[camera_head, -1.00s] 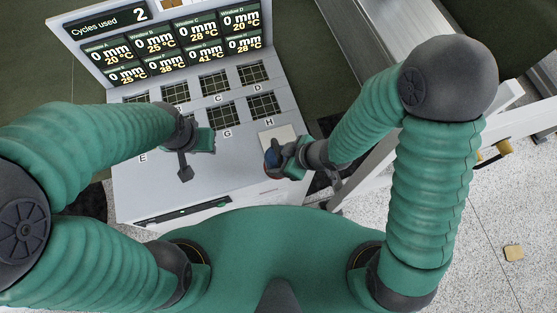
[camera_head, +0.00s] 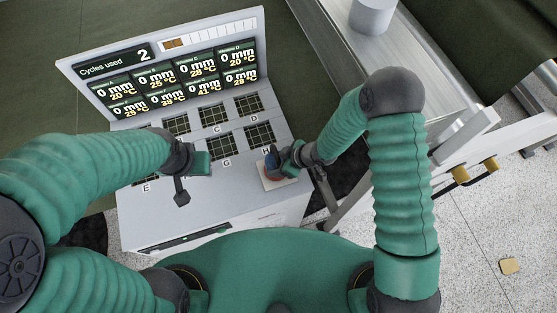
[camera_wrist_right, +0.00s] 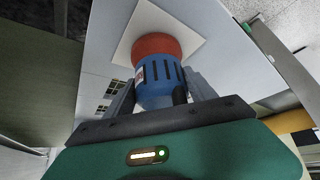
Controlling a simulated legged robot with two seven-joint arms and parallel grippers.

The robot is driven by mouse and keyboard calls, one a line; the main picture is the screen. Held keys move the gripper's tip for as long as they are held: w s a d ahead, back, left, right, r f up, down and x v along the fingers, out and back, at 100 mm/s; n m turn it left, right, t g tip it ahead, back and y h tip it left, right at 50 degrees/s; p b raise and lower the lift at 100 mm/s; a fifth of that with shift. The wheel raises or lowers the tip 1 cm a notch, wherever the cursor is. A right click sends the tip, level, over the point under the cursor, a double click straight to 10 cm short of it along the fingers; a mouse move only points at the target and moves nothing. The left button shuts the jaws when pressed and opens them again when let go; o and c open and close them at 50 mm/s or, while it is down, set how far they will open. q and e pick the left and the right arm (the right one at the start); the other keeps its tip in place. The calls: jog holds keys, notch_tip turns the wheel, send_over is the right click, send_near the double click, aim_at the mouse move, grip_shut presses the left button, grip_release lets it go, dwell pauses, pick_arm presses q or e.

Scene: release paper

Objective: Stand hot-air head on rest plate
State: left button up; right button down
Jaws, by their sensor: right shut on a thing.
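The hot-air head (camera_wrist_right: 159,80) is blue with a red-orange end and dark slots. The right wrist view shows it between the fingers of my right gripper (camera_wrist_right: 160,92), which is shut on it. Its red end meets or lies just over the pale square rest plate (camera_wrist_right: 188,24); I cannot tell if they touch. In the head view the head (camera_head: 271,160) is small and partly hidden by my right gripper (camera_head: 281,160), over the rest plate (camera_head: 286,183). My left gripper (camera_head: 186,184) hovers over the left part of the panel; its finger opening is unclear.
The grey panel (camera_head: 226,186) has dark gridded windows, labelled with letters. A display board (camera_head: 165,62) stands behind it, reading "Cycles used 2". A metal conveyor (camera_head: 420,75) with a grey cylinder (camera_head: 371,15) on it is at the right. A tan piece (camera_head: 509,266) lies on the floor.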

jog(key=c, duration=0.7)
grip_release()
jog(key=o, duration=0.4)
jog(key=shift+s, duration=0.1)
jog(key=shift+r, duration=0.1)
